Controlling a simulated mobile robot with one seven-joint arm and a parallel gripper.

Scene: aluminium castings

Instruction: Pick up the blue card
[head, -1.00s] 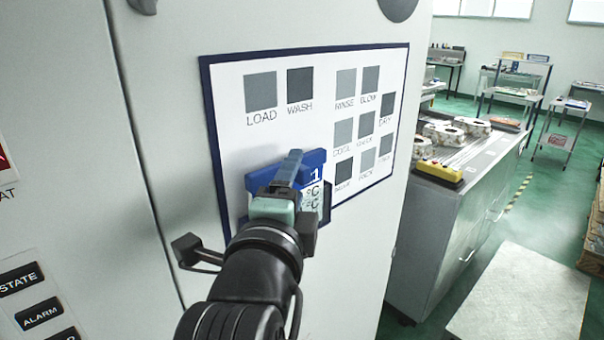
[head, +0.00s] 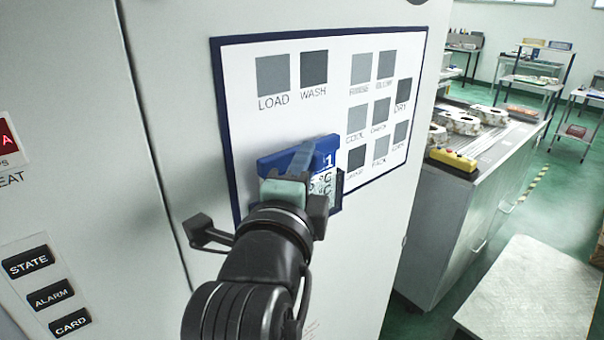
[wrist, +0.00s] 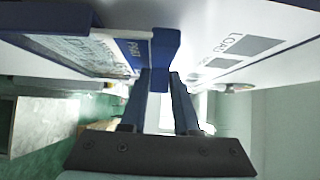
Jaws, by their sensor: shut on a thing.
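The blue card (head: 326,160) stands in front of the lower part of a white wall panel (head: 235,110) on the grey cabinet. It has a blue top band with a white "1" and a pale lower part with dark lettering. A dark-edged piece shows at its lower right; whether the card still sits in a holder there is hidden. My gripper (head: 303,155) is shut on the card's top edge. In the wrist view the card (wrist: 128,50) shows its blue edge at the fingertips of my gripper (wrist: 158,78), with the panel close beside it.
The panel bears grey squares with labels such as LOAD and WASH. Black buttons (head: 50,296) are on the cabinet at left. A bench (head: 455,215) with castings (head: 458,122) and a yellow box (head: 452,159) stands at right. Green floor lies beyond it.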

